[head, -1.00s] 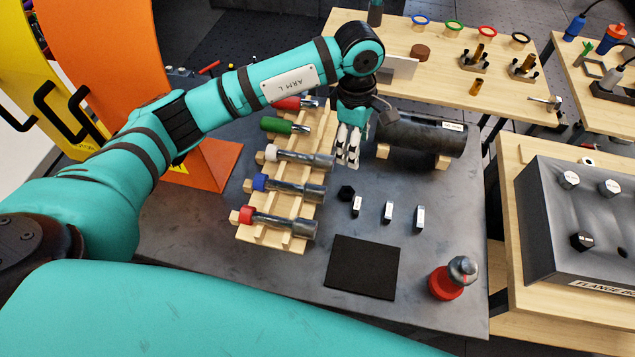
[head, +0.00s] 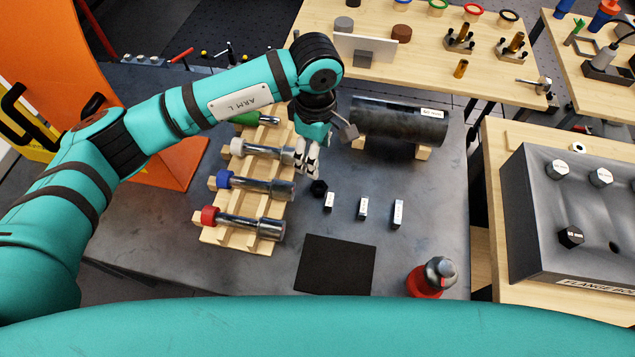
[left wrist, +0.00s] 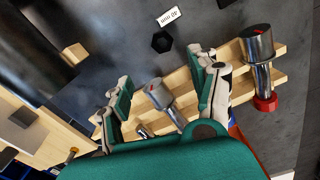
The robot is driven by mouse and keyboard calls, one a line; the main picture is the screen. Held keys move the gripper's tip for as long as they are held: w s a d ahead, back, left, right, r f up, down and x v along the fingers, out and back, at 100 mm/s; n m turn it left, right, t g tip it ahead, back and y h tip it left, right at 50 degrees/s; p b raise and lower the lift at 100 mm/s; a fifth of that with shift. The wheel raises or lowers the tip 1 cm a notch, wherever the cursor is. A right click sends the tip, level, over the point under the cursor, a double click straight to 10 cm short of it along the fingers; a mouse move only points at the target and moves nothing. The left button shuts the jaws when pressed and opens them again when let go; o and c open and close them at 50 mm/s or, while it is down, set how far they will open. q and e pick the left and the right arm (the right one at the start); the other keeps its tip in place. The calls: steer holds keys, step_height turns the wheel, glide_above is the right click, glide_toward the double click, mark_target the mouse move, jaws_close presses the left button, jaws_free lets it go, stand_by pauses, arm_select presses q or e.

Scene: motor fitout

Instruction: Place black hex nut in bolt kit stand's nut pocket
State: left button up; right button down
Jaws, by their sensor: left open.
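The black hex nut (head: 319,187) lies flat on the grey worktable, at the left end of a row of small labelled blocks. It also shows in the left wrist view (left wrist: 162,42), beyond the fingertips. My left gripper (head: 306,157) is open and empty, a little behind and left of the nut in the head view and close to the tool rack. In the left wrist view its two fingers (left wrist: 165,70) are spread apart, with rack and sockets behind them. I cannot tell which object is the bolt kit stand. My right gripper is not in view.
A wooden rack (head: 237,232) of long sockets stands left of the nut. A dark cylinder (head: 398,124) on wooden supports lies behind. A black mat (head: 335,265) and a red-based object (head: 428,282) are in front. Small labelled blocks (head: 363,208) stand right of the nut.

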arm_select(q)
steer(key=p, duration=0.1)
glide_above(317, 186)
steer(key=f, duration=0.3)
steer(key=w+f, duration=0.1)
steer(key=f, duration=0.1)
steer(key=shift+f, duration=0.25)
steer(key=shift+s+f+p, duration=0.25)
steer(key=shift+f+p, duration=0.2)
steer(key=shift+p, duration=0.15)
steer(key=f, duration=0.1)
steer(key=f+p, duration=0.2)
steer(key=shift+s+f, duration=0.3)
steer(key=shift+f, duration=0.5)
steer(key=shift+w, duration=0.1)
jaws_close()
